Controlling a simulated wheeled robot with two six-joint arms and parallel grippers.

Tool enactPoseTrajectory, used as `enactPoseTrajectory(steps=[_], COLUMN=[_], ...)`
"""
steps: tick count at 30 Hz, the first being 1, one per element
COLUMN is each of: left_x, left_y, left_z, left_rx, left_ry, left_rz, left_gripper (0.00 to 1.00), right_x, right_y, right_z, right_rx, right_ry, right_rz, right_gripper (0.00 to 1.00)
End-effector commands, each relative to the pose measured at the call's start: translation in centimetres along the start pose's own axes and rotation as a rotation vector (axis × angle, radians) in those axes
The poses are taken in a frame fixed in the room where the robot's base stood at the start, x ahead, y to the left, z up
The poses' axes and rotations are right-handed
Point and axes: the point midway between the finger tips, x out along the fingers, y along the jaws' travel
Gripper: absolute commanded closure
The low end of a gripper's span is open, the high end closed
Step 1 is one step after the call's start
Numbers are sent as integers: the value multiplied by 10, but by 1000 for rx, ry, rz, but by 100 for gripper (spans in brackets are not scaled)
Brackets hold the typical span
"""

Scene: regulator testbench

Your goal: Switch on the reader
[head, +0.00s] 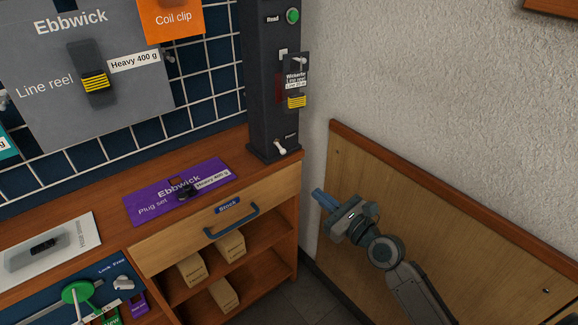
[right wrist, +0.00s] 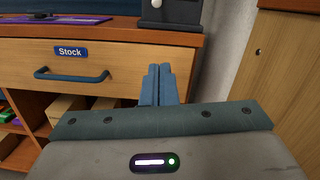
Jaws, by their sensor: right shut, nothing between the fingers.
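The reader (head: 270,90) is a dark upright column on the right end of the counter. It has a green button (head: 292,15) labelled Read near its top. A small pale toggle switch (head: 280,147) sits on its foot, beside a small label too blurred to read surely. The foot also shows at the top of the right wrist view (right wrist: 172,12), with the toggle (right wrist: 157,3) cut by the frame edge. My right gripper (head: 319,196) is shut and empty, right of and below the foot, apart from it. Its blue fingers (right wrist: 158,82) appear before the drawer front. My left gripper is out of view.
A package on a hook (head: 296,85) hangs at the reader's front. The Stock drawer (head: 165,235) has a blue handle (head: 232,222), with boxes on shelves below. A purple Plug set card (head: 150,203) lies on the counter. A wood-panelled wall (head: 400,190) stands at right.

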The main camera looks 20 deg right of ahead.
Motion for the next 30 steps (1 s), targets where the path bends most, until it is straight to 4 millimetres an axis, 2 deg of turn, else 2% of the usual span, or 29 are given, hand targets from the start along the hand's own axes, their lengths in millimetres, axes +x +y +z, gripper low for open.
enactPoseTrajectory(steps=[5,8,21,24,30], left_x=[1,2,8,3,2], left_y=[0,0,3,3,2], left_z=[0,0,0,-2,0], left_rx=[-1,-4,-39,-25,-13], left_ry=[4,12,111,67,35], left_rz=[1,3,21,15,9], left_gripper=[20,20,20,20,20], right_x=[7,19,105,106,110], right_y=[0,0,0,0,0], right_z=[0,0,0,21,36], right_rx=[0,1,1,-3,-2], right_ry=[-2,-2,-2,-2,0], right_rz=[-2,-2,0,0,0], right_gripper=[100,100,100,100,100])
